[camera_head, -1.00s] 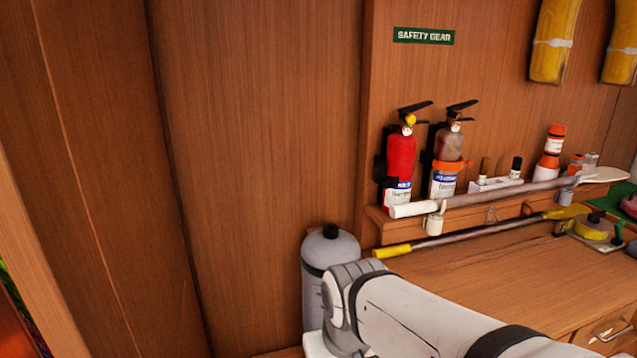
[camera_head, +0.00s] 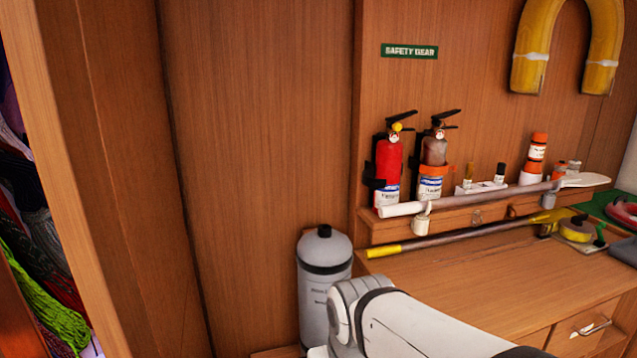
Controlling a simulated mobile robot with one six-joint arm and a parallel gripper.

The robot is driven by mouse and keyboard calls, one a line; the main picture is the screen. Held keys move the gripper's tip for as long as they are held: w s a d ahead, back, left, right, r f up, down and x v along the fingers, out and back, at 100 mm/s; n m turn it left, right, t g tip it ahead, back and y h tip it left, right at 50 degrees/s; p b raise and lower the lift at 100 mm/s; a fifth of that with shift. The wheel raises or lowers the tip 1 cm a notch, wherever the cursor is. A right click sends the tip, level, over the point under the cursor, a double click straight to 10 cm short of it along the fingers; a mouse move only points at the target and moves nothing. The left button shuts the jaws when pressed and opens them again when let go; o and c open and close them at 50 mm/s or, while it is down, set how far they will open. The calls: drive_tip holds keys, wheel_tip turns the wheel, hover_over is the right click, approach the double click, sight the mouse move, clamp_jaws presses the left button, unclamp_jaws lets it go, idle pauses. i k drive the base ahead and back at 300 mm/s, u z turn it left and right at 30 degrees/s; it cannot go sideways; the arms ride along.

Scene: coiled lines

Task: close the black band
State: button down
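A red fire extinguisher (camera_head: 388,161) stands upright on a wall shelf under the "SAFETY GEAR" sign (camera_head: 409,51). A black strap or bracket piece (camera_head: 373,177) shows at its left side; it is too small to tell whether it is open or closed. A greyish extinguisher (camera_head: 434,150) beside it has an orange band (camera_head: 437,169) around it. A grey cylinder (camera_head: 314,300) at lower middle has a black band (camera_head: 325,268) around its upper part. My white arm crosses the lower right; my gripper is out of view.
A long-handled paddle (camera_head: 480,196) and a yellow-ended pole (camera_head: 460,236) lie along the shelf and counter. The wooden counter (camera_head: 470,285) is largely clear. Coiled ropes (camera_head: 45,300) fill an opening at far left. A yellow horseshoe float (camera_head: 533,50) hangs at upper right.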

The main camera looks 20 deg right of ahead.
sight(368, 180)
drive_tip(key=z, duration=0.15)
drive_tip(key=k, duration=0.25)
drive_tip(key=u, duration=1.5)
drive_tip(key=k, duration=1.25)
drive_tip(key=z, duration=1.25)
drive_tip(key=i, duration=1.65)
drive_tip(key=z, duration=0.1)
